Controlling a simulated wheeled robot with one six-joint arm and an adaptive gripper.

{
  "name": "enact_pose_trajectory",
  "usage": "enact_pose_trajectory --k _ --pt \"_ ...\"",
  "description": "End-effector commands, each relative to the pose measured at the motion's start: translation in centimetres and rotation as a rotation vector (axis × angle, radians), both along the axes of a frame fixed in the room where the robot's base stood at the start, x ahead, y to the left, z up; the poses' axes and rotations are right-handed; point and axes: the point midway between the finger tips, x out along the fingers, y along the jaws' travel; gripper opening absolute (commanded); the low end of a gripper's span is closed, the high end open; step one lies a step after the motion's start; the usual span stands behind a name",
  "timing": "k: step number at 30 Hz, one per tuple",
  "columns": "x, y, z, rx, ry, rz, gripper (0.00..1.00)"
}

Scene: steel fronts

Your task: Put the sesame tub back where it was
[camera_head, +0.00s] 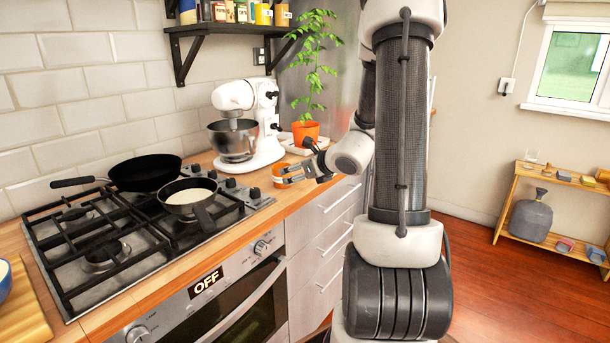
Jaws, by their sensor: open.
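A small orange tub (279,170) stands on the wooden counter (312,187) near its front edge, right of the stove. Its label cannot be read, so I cannot tell for sure that it is the sesame tub. My gripper (286,175) is open at the tub, its fingers pointing left. The fingers partly cover the tub; whether they touch it or stand around it is not clear. A dark wall shelf (210,28) above holds a row of small jars and tubs, with an orange-brown tub (283,15) at its right end.
A white stand mixer (262,125) and an orange plant pot (305,132) stand behind my gripper. A black pan (146,172) and a pot of white contents (189,196) sit on the stove (110,253). A low wooden rack (515,200) stands at the right.

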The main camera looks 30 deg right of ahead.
Motion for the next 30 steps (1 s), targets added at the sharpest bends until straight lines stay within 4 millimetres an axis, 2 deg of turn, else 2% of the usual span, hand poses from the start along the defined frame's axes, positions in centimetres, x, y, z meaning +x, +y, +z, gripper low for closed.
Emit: enact_pose_trajectory --k 2,5,6,8,9,11,12,15,18,21,24,30 --pt "-0.9 3.2 1.9 -0.092 -0.02 0.147 0.82" --pt "-4.1 9.4 4.6 -0.309 -0.057 0.473 0.82" --pt "-6.2 11.9 5.6 -0.42 -0.078 0.633 0.82" --pt "-9.9 15.1 6.6 -0.606 -0.11 0.886 0.82" --pt "-12.6 16.5 7.1 -0.734 -0.129 1.05 0.82" --pt "-16.5 17.5 7.6 -0.929 -0.156 1.289 0.82" --pt "-18.9 17.6 7.8 -1.061 -0.169 1.442 0.82" --pt "-23.8 16.0 8.5 -1.38 -0.182 1.774 0.82" --pt "-26.8 13.4 9.7 -1.655 -0.163 2.019 0.82" --pt "-28.3 11.1 10.9 -1.851 -0.122 2.174 0.82" --pt "-28.9 9.7 11.8 -1.962 -0.087 2.254 0.82" --pt "-29.1 9.1 12.1 -2.0 -0.067 2.285 0.82"
